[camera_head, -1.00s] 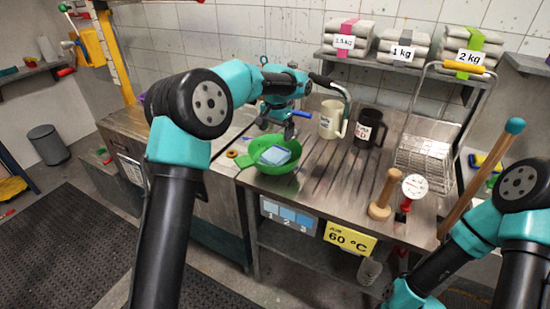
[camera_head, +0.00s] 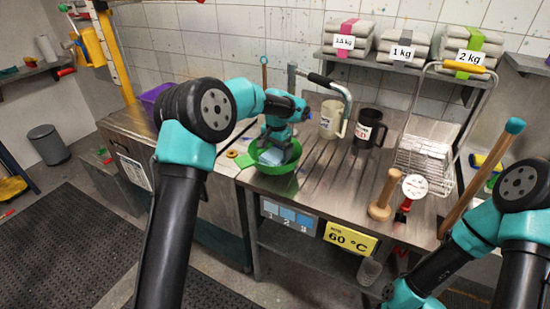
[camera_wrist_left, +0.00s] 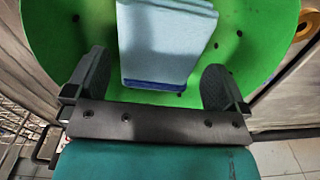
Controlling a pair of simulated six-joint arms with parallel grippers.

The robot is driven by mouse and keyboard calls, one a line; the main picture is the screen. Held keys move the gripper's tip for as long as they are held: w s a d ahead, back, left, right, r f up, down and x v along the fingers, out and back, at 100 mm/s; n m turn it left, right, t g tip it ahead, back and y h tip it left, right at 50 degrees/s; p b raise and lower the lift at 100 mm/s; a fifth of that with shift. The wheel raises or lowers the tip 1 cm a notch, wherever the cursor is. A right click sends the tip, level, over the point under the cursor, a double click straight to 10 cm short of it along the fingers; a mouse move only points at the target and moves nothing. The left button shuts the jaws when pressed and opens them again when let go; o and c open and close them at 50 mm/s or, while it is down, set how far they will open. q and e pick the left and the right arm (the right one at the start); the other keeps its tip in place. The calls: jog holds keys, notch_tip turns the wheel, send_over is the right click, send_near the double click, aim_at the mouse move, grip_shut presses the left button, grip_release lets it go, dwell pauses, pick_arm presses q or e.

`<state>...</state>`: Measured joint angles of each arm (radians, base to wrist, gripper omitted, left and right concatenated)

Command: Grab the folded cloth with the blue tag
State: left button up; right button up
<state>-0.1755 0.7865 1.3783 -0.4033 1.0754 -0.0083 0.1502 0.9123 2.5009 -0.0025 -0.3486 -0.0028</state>
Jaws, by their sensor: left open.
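A light blue folded cloth (camera_head: 270,157) lies in a green colander-like bowl (camera_head: 283,170) near the counter's front edge. In the left wrist view the cloth (camera_wrist_left: 165,40) shows a dark blue strip along its near edge, and the perforated green bowl (camera_wrist_left: 70,45) surrounds it. My left gripper (camera_head: 277,150) is over the bowl and hides part of the cloth. Its two fingers (camera_wrist_left: 156,72) are open, one on each side of the cloth's near end, with gaps between. My right gripper is not visible; only that arm shows at the right.
A cream mug (camera_head: 330,120) and a dark mug (camera_head: 368,130) stand behind right of the bowl. The grooved counter (camera_head: 315,175) between is clear.

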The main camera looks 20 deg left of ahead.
aim_at(276, 153)
pick_arm(q)
jog(key=shift+f, duration=1.4)
jog(key=shift+c, duration=0.4)
jog(key=c, duration=0.8)
jog(key=shift+r, duration=5.05)
jog(key=shift+c, duration=0.2)
